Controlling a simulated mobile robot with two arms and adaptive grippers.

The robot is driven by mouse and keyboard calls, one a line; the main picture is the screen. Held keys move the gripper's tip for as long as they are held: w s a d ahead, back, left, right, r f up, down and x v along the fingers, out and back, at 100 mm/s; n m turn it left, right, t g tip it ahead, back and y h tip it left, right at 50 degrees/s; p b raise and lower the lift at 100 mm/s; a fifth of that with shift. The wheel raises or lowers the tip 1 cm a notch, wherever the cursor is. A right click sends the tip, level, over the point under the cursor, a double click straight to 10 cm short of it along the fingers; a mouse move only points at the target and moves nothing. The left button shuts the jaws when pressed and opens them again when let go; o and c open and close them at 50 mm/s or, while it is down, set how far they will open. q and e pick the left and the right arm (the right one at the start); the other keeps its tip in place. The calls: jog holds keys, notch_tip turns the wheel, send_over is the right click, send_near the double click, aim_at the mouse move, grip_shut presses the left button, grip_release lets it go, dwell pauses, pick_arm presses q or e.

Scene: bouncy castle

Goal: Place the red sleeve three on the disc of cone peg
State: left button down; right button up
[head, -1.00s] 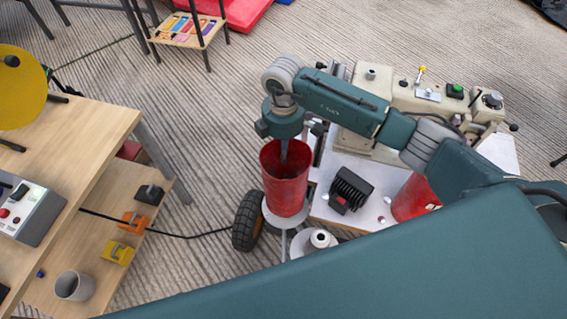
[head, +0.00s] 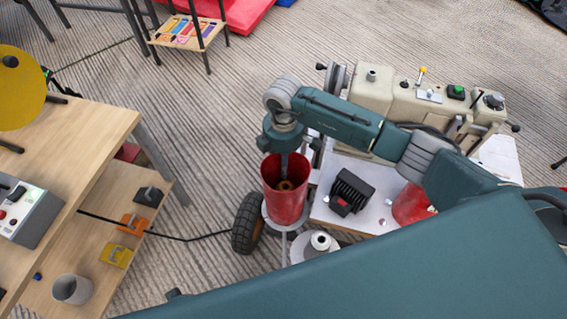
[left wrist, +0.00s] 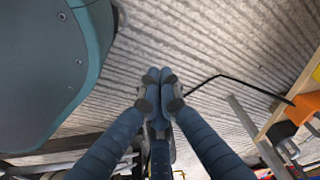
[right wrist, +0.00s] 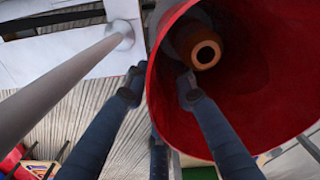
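A red sleeve (head: 286,205) stands upright on a pale disc (head: 268,217) at the near left corner of the white-topped cart. A brown peg top with a hole shows inside it, also in the right wrist view (right wrist: 204,52). My right gripper (right wrist: 160,85) straddles the sleeve's wall (right wrist: 240,110), one finger inside and one outside. The fingers stand apart, with a gap to the wall by the inner finger. In the head view the right hand is above the sleeve's rim. My left gripper (left wrist: 160,76) is shut and empty above the floor.
Another red sleeve (head: 410,203) stands on the cart, partly behind my arm. A grey disc with a short post (head: 320,241) is right of the sleeve. A black finned block (head: 351,191) and beige machine (head: 420,95) are on the cart. A wooden table (head: 70,150) stands left.

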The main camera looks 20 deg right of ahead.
jog(key=shift+r, duration=0.1)
